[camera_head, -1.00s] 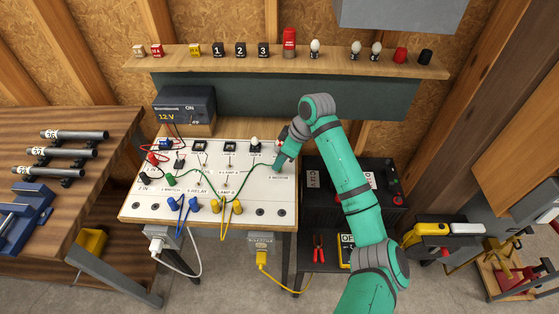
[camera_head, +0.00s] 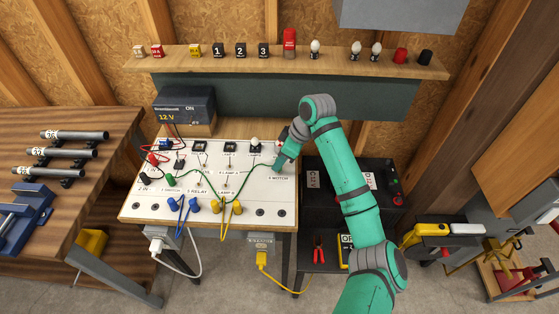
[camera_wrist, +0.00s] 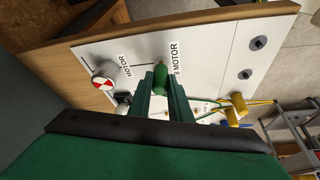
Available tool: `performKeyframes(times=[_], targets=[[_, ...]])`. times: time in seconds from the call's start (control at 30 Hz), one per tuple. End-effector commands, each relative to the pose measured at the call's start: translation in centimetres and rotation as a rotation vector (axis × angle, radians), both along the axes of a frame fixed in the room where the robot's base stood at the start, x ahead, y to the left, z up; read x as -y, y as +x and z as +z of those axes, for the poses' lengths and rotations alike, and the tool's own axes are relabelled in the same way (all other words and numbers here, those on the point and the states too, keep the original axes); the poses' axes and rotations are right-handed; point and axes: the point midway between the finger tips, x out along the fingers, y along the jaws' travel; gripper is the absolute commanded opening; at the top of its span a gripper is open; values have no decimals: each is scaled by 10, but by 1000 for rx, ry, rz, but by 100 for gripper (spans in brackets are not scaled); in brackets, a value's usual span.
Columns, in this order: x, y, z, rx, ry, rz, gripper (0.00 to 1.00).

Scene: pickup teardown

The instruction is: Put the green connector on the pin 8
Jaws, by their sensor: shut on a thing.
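The green connector (camera_wrist: 160,71) is held between the fingers of my gripper (camera_wrist: 161,86), over the white panel beside the "8 MOTOR" label (camera_wrist: 175,59). In the head view my gripper (camera_head: 278,163) is at the right side of the panel, just above the same label (camera_head: 279,177). A green cable (camera_head: 245,183) runs left from the gripper across the panel. Pin 8 itself is not visible; the connector and fingers cover that area. I cannot tell whether the connector touches the pin.
The white panel (camera_head: 146,206) carries yellow plugs (camera_head: 237,207), blue plugs (camera_head: 182,205) and another green plug (camera_head: 170,180). A red-and-white motor disc (camera_wrist: 103,82) stands close to the gripper. Dark empty sockets (camera_wrist: 258,43) lie along the panel's front edge. A 12 V supply (camera_head: 185,105) stands behind.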

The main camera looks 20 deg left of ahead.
Motion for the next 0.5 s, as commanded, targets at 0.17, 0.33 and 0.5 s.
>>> performKeyframes(times=[0.17, 0.33, 0.5], targets=[[0, 0, 0, 0, 0, 1, 0], [1, 0, -3, 0, 0, -1, 0], [3, 1, -6, -1, 0, -4, 0]])
